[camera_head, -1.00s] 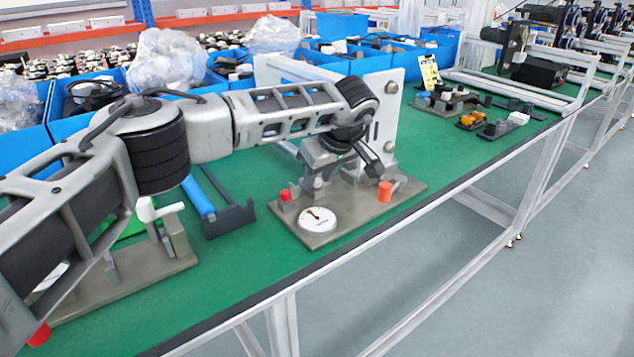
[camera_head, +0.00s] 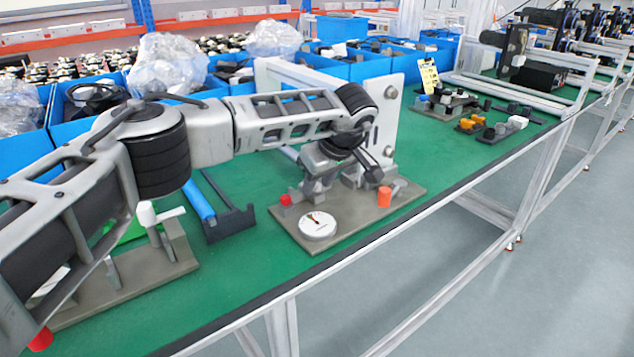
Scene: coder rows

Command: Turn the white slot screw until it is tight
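My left gripper (camera_head: 330,183) points down over the grey-brown plate (camera_head: 345,232) on the green bench. Its fingers are small and partly covered by my wrist, so I cannot tell whether they are open or shut. I cannot make out the white slot screw; the gripper covers the middle of the plate. My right gripper is not in view.
A white upright panel (camera_head: 388,110) stands close behind the gripper. A blue-handled dark fixture (camera_head: 230,221) lies to the left, beside another plate with a white-topped lever (camera_head: 147,214). Blue bins (camera_head: 365,66) line the back. The bench is clear at front left of the dial.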

